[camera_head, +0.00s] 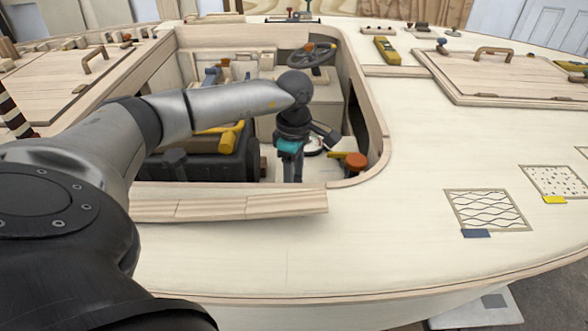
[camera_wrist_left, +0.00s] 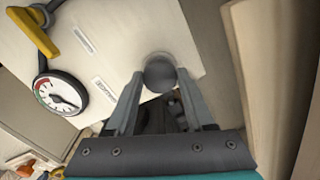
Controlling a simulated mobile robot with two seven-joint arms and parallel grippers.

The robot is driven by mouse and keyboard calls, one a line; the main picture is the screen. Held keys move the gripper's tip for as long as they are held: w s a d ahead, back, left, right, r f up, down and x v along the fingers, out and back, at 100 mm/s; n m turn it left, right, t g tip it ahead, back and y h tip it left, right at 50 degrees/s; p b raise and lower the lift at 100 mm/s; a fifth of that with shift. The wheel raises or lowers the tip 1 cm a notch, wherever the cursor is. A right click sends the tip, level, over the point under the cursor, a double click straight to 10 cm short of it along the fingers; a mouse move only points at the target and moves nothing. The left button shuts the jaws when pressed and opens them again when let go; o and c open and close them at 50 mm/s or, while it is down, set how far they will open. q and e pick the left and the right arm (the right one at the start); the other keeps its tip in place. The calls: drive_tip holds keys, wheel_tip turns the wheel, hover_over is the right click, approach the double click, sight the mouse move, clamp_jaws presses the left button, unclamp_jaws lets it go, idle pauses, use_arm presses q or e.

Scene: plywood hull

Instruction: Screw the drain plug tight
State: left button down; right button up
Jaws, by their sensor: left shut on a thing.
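My left arm reaches down into the cockpit well, and in the head view its gripper (camera_head: 291,172) points downward there. In the left wrist view its two fingers (camera_wrist_left: 160,88) sit on either side of a dark grey round knob, which appears to be the drain plug (camera_wrist_left: 160,72). The gripper is shut on it. The plug is at the edge of a pale labelled panel (camera_wrist_left: 120,40). Its threads and seat are hidden, so how far it is screwed in cannot be told. My right gripper is in neither view.
A pressure gauge (camera_wrist_left: 60,93) and a yellow lever (camera_wrist_left: 33,32) are on the panel's left. A pale wooden wall (camera_wrist_left: 275,75) stands close on the right. In the head view, an orange-topped knob (camera_head: 356,160) and the well rim (camera_head: 372,120) are right of my gripper.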

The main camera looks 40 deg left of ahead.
use_arm(q)
drive_tip(key=shift+m, duration=0.3)
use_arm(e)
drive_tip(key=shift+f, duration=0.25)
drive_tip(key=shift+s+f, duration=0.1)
use_arm(q)
drive_tip(key=shift+c, duration=1.3)
unclamp_jaws()
drive_tip(key=shift+r, duration=0.1)
drive_tip(key=shift+r, duration=0.2)
wheel_tip(320, 180, up, 15)
drive_tip(key=p, duration=0.6)
drive_tip(key=shift+f, duration=0.15)
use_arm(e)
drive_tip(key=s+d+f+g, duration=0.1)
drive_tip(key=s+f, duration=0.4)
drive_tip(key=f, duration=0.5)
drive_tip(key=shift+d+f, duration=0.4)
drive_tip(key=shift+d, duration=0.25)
